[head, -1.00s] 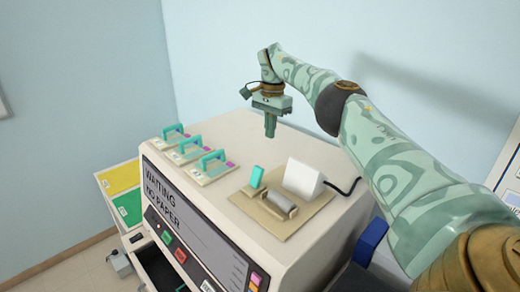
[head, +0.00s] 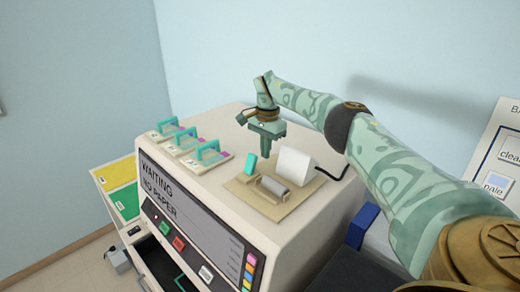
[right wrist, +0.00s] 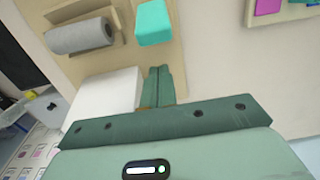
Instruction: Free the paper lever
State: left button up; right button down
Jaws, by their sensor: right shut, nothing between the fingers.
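The teal paper lever (head: 250,163) stands on a beige plate (head: 238,188) on top of the machine, beside a grey roller (head: 273,186) and a white block (head: 294,163). My right gripper (head: 268,155) is shut and empty, pointing down behind the lever, near the white block. In the right wrist view, the shut fingers (right wrist: 158,72) lie between the teal lever (right wrist: 155,23) and the white block (right wrist: 107,92), with a gap to the lever. The grey roller (right wrist: 80,38) lies left of the lever there. My left gripper is not in view.
Several teal-handled slide holders (head: 188,143) sit on the machine top to the left. The machine's front screen (head: 190,205) reads "WAITING NO PAPER". Yellow and green trays (head: 118,175) are at its left side. A black cable runs from the white block.

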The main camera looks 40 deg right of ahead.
jog(key=shift+a+r, duration=0.25)
jog(key=shift+a, duration=0.25)
jog(key=shift+a+r, duration=0.2)
jog(key=shift+a, duration=0.25)
jog(key=shift+s+a+r, duration=0.1)
jog(key=shift+a+r, duration=0.05)
jog(key=shift+a, duration=0.15)
pick_arm(q)
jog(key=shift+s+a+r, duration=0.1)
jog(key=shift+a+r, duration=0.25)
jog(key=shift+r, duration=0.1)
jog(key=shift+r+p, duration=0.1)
jog(key=shift+p, duration=0.25)
